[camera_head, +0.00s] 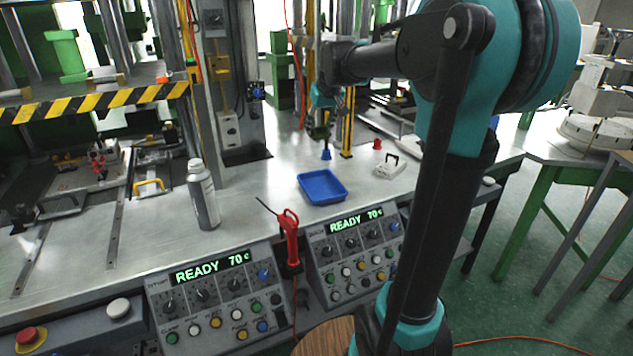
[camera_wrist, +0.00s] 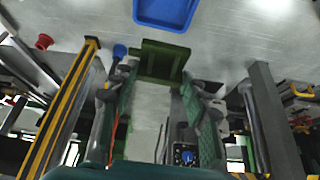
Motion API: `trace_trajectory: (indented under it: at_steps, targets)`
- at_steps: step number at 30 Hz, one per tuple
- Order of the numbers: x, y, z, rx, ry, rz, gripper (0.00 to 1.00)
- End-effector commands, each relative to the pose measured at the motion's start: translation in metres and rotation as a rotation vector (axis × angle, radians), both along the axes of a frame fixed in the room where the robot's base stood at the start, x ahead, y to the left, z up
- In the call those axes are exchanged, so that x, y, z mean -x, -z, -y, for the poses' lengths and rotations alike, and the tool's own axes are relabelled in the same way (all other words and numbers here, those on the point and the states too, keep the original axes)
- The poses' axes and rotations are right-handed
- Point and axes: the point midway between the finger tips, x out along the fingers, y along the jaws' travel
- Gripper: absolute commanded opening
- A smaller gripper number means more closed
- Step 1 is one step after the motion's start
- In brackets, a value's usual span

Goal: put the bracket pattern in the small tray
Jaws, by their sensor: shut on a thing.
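The bracket pattern (camera_wrist: 166,58) is a dark green angular piece. In the wrist view it sits between the fingertips of my gripper (camera_wrist: 160,76), which is shut on it. In the head view my gripper (camera_head: 321,122) hangs over the bench, behind the small tray, with the green piece (camera_head: 318,132) at its tips, small and partly hidden. The small tray (camera_head: 322,187) is blue, shallow and looks empty. It lies flat on the metal bench, and its edge (camera_wrist: 166,21) also shows at the top of the wrist view.
A blue cone-shaped piece (camera_head: 326,154) stands just below my gripper. A red piece (camera_head: 377,144) and a white part (camera_head: 390,167) lie to the right. A spray can (camera_head: 203,195) stands left of the tray; a red-handled tool (camera_head: 289,234) is in front. A yellow-black post (camera_head: 348,122) rises close by.

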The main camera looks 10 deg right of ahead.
Motion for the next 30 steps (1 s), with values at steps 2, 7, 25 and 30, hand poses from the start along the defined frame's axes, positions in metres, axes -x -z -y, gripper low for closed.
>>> trace_trajectory:
  at_steps: [2, 7, 25, 30]
  targets:
    - [0.000, 0.015, 0.000, 0.000, 0.000, 0.001, 0.23]
    - [0.000, 0.057, 0.000, 0.000, 0.000, 0.000, 0.23]
    - [0.000, 0.158, 0.000, 0.000, 0.000, -0.001, 0.23]
    - [0.000, 0.180, 0.000, 0.000, 0.000, -0.001, 0.23]
